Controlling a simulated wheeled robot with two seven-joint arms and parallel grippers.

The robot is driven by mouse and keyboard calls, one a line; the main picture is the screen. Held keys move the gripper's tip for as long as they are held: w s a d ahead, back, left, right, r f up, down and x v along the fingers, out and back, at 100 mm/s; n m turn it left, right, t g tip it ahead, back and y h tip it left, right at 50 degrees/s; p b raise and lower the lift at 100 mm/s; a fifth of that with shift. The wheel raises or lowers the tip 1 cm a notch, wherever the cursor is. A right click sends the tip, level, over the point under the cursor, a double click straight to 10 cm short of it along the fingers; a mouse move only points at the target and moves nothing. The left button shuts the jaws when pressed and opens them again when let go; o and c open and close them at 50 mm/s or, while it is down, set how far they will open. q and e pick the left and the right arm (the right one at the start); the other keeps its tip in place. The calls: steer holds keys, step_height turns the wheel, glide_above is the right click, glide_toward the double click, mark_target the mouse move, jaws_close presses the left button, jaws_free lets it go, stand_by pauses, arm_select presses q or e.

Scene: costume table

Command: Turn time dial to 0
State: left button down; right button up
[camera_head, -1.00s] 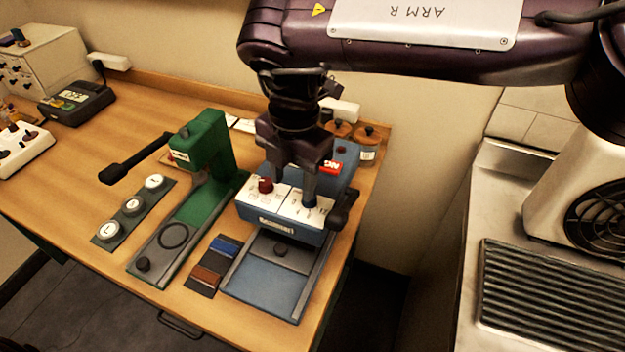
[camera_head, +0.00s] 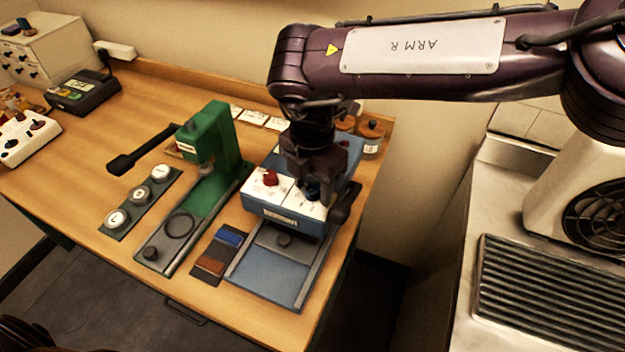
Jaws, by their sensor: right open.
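A blue press machine (camera_head: 283,222) stands at the right part of the table, with two white panels on its sloped front. A red knob (camera_head: 270,178) sits on the left panel. A dark blue knob (camera_head: 312,192) sits on the right panel, partly hidden by my right gripper. Which of them is the time dial is too small to read, as are the dial marks. My right gripper (camera_head: 311,184) is open, pointing down, with its fingertips at the dark blue knob. Whether they touch it I cannot tell. My left gripper is not in view.
A green press (camera_head: 219,140) with a long black lever (camera_head: 140,160) stands left of the blue machine. A strip of round white discs (camera_head: 140,194) and a card with blue and brown pieces (camera_head: 221,252) lie nearby.

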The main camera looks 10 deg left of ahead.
steer(key=shift+c, duration=0.3)
steer(key=c, duration=0.9)
steer(key=shift+c, duration=0.2)
steer(key=shift+m, duration=0.3)
steer(key=shift+f+m+b, duration=0.1)
steer(key=shift+m+b, duration=0.65)
steer(key=shift+m, duration=0.25)
steer(key=m+b, duration=0.1)
steer(key=m, duration=0.1)
steer(key=shift+m, duration=1.1)
steer(key=shift+w+r+m+p, duration=0.15)
steer(key=shift+m+p, duration=0.5)
steer(key=shift+m, duration=0.85)
